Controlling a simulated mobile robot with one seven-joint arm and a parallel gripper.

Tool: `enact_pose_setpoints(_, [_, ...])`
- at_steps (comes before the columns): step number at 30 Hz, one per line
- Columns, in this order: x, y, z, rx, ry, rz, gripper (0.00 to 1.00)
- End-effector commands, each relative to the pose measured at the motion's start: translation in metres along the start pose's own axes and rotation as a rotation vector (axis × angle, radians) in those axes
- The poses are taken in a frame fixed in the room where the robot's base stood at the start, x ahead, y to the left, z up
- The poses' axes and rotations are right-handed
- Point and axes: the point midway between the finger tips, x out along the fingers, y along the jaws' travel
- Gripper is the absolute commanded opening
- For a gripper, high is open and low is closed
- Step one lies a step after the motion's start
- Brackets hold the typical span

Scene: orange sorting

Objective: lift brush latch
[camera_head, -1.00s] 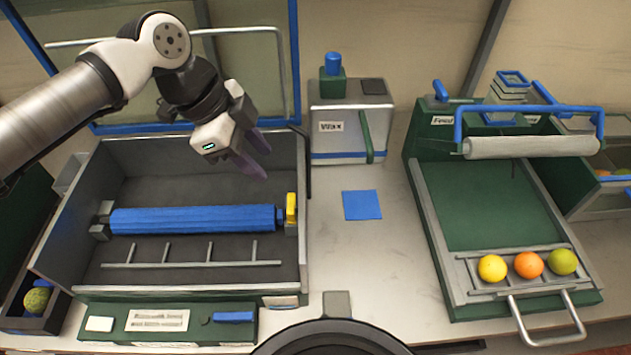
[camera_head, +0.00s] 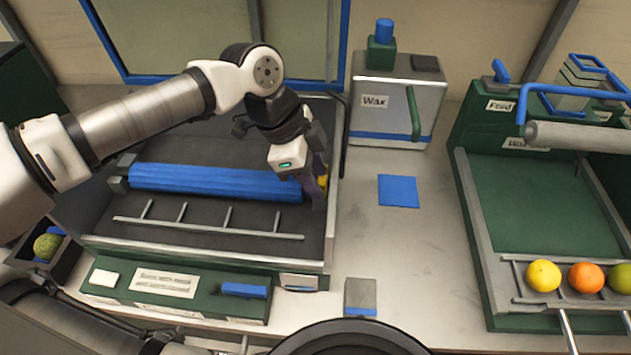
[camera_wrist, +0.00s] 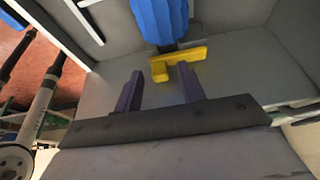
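The yellow latch (camera_wrist: 178,61) sits at the end of the blue brush roller in the wrist view, just beyond my fingertips. In the head view the latch (camera_head: 323,182) shows only partly behind my gripper (camera_head: 318,190), at the roller's right end. The blue brush roller (camera_head: 215,183) lies across the grey tray (camera_head: 190,245). In the wrist view my gripper (camera_wrist: 160,80) is open, its two purple fingers apart, with the latch ahead of the gap between them. I cannot tell whether a finger touches the latch.
The tray's right wall (camera_head: 335,190) stands close to my gripper. A rail with upright pins (camera_head: 210,228) runs in front of the roller. A Wax box (camera_head: 395,105) and a blue square (camera_head: 398,191) are to the right. Fruit rests on the green feed unit (camera_head: 530,205).

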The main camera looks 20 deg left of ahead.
Motion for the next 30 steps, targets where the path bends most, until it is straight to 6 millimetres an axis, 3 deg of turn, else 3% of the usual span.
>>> enact_pose_setpoints(10, [0.0039, 0.0000, -0.0003, 0.000, 0.000, 0.000, 0.40])
enact_pose_setpoints(19, [0.0037, -0.0001, -0.0002, 0.000, 0.000, 0.000, 0.01])
enact_pose_setpoints(30, [0.0011, -0.0016, 0.0031, -0.005, -0.001, 0.008, 0.00])
